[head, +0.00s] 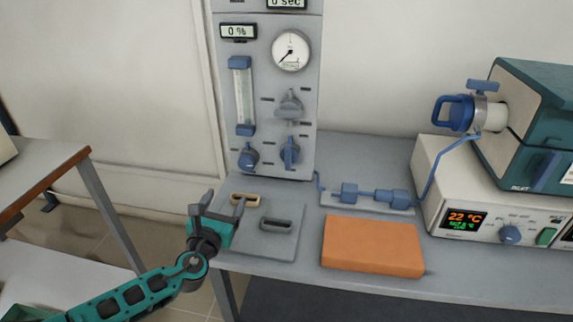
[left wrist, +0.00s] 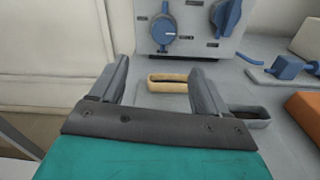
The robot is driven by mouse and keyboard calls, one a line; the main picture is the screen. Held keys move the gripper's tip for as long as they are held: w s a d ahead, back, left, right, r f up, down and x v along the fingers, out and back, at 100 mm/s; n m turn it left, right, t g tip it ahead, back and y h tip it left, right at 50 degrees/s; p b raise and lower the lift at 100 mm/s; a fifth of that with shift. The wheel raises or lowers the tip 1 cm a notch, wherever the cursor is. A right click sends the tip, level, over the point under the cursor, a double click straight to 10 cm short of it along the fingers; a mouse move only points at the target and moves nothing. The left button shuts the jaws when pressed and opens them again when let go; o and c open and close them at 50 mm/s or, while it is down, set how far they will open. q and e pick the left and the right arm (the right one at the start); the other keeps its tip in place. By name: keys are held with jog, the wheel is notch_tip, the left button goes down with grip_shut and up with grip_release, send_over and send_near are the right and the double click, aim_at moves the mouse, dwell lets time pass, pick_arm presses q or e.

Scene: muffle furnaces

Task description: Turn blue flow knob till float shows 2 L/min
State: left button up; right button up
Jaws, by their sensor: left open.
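The blue flow knob (head: 248,158) is at the lower left of the grey gas panel (head: 265,100), under the flow tube (head: 242,95) with blue end caps. The float's level in the tube is too small to read. The knob also shows in the left wrist view (left wrist: 162,30), ahead of the fingers and apart from them. My left gripper (head: 223,203) is open and empty, in front of and below the knob, over the front edge of the bench. Its two fingers also show in the left wrist view (left wrist: 158,84). My right gripper is not in view.
A second blue knob (head: 289,152) sits right of the flow knob, with a grey knob (head: 290,105) above it. An orange block (head: 372,246), blue tube fittings (head: 350,193) and a furnace (head: 540,120) are rightward.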

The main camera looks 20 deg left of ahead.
aim_at(245, 165)
pick_arm(q)
jog(key=shift+w+d+r+m, duration=0.1)
jog(key=shift+w+r+m, duration=0.1)
jog(key=shift+w, duration=0.15)
jog(key=shift+w+d+r+m, duration=0.1)
jog(key=shift+w+m, duration=0.1)
jog(key=shift+w, duration=0.15)
jog(key=b+x, duration=0.2)
jog(key=x, duration=0.9)
jog(key=shift+w, duration=0.15)
jog(key=shift+w+a+b, duration=0.1)
jog(key=shift+w+b, duration=0.2)
jog(key=shift+w, duration=0.2)
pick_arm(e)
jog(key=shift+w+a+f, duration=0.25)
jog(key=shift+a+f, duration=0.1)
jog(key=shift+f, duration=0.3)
pick_arm(q)
jog(key=c, duration=1)
jog(key=shift+c, duration=0.2)
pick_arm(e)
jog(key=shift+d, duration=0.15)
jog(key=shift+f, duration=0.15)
